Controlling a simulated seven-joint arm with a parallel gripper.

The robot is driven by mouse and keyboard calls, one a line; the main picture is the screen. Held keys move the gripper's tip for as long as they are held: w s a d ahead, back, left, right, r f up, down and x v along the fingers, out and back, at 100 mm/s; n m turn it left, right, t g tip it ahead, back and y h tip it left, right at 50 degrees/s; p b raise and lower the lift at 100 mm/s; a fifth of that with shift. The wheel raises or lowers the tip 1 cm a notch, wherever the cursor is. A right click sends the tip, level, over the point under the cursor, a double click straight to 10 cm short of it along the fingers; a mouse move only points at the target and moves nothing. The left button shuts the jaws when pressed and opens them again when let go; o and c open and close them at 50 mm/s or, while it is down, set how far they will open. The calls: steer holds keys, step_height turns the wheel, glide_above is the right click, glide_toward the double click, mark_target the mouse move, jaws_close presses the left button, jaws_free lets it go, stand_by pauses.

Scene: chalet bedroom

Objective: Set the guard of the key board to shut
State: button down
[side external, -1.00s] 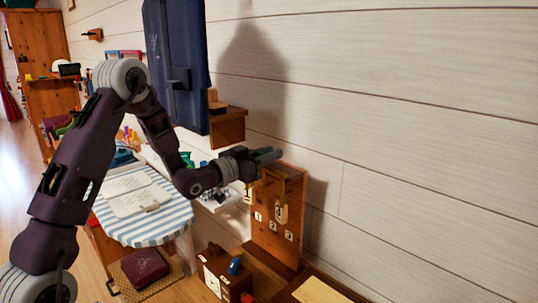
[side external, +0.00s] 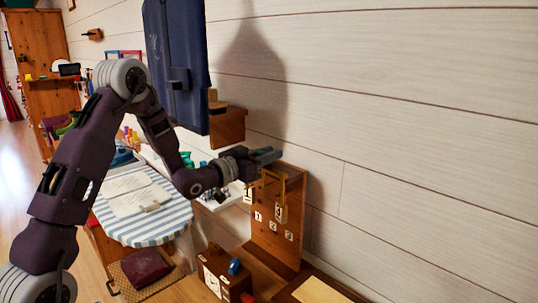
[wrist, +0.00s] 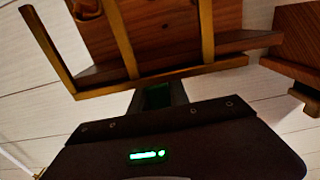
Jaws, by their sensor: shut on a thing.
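The wooden key board (side external: 287,253) stands upright against the wall in the side view, with small numbered labels and pale numbered tags (side external: 282,213) on its front. Its guard (side external: 284,186) is a thin brass-coloured frame at the upper part of the board. In the wrist view the guard's bars (wrist: 207,30) and cross bar (wrist: 195,71) stand in front of the wood (wrist: 155,35). My gripper (side external: 268,156) is at the top of the board, shut on the guard. In the wrist view its dark fingers (wrist: 158,97) meet the cross bar; the exact contact is hidden.
A wooden wall shelf (side external: 228,126) and a dark blue hanging panel (side external: 175,70) are to the left of the board. A clock box (side external: 214,281) with a blue item stands below. A striped ironing board (side external: 165,222) is at left. The wall at right is clear.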

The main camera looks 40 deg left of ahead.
steer(key=shift+a, duration=1.85)
steer(key=c, duration=1.2)
jaws_free()
steer(key=shift+a, duration=0.1)
steer(key=shift+c, duration=0.2)
steer(key=s, duration=0.7)
steer(key=shift+s, duration=0.1)
